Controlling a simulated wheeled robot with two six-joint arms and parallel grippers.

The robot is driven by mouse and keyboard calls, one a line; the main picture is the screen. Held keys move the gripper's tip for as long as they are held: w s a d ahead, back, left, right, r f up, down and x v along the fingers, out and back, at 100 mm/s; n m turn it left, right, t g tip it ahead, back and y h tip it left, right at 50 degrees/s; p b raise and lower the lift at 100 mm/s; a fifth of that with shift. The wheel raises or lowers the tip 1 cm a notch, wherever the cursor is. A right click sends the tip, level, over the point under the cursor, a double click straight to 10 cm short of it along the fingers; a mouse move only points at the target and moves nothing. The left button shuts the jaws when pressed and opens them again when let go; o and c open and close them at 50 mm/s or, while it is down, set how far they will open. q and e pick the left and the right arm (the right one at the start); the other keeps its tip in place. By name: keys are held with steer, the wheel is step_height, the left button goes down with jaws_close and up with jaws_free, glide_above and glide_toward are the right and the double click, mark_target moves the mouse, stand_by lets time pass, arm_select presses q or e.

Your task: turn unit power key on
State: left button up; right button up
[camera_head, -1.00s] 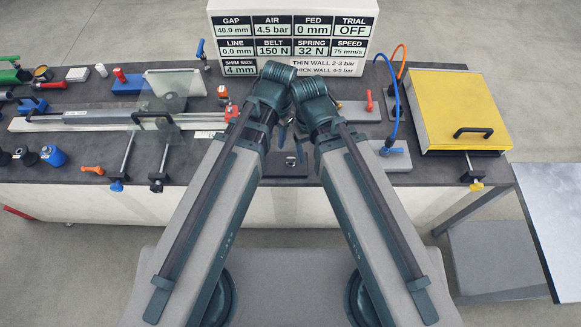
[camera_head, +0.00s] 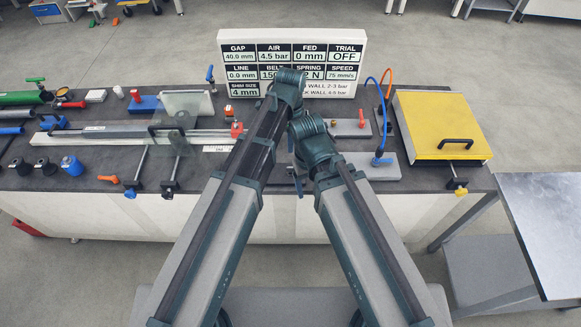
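My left arm reaches in from the left and bends over the bench. Its gripper (camera_head: 291,142) is a small dark shape low between the two arms, mostly covered by my arm links, so its opening does not show. My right arm reaches up beside it, and its gripper cannot be made out behind the wrist. A small dark fitting (camera_head: 297,181) shows at the bench's front edge between the arms; I cannot tell whether it is the power key.
The dark bench (camera_head: 230,178) carries a long rail (camera_head: 110,133) with a clear plate on the left. A yellow panel (camera_head: 440,117) with a black handle is on the right. Blue (camera_head: 383,120) and orange (camera_head: 388,85) hoses rise near the grey blocks. A side table (camera_head: 550,230) stands right.

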mark_target(291, 170)
arm_select(q)
step_height(291, 170, down, 14)
steer(key=b, duration=1.3)
steer(key=shift+r, duration=0.2)
jaws_close()
